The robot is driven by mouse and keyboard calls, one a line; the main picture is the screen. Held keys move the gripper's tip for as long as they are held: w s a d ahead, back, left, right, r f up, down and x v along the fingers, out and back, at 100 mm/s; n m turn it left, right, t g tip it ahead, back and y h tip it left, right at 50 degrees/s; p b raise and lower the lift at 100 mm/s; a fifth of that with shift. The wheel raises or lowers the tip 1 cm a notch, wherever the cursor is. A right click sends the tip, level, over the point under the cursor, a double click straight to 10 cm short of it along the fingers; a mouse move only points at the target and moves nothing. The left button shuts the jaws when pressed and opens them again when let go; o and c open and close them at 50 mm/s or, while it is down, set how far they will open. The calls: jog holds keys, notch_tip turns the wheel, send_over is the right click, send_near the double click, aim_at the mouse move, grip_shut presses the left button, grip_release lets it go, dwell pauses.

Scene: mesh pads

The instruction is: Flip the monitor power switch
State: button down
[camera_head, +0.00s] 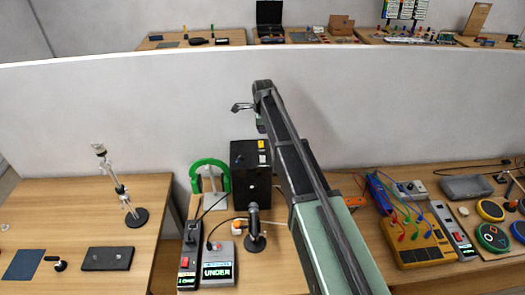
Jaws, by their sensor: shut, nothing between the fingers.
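A tall black box (238,178), which may be the monitor, stands upright on the middle table against the white partition. It has a yellow patch (262,144) and a pale patch (262,158) near its top right. I cannot make out which part is a power switch, or its position. My gripper (236,107) is shut and empty, held in the air above the box and apart from it. My arm hides the space right of the box.
A microphone (254,228) and a device reading UNDER (217,270) stand in front. A jointed stand (139,216) is on the left table. The right table is crowded with a yellow cabled panel (420,248).

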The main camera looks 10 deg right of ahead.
aim_at(262, 156)
jog(key=shift+f, duration=0.15)
jog(key=f+b, duration=0.4)
jog(key=w+f+b, duration=0.1)
jog(key=f+b, duration=0.8)
jog(key=b, duration=0.1)
jog(key=shift+w+d+f, duration=0.1)
jog(key=shift+w+f, duration=0.3)
jog(key=shift+r, duration=0.1)
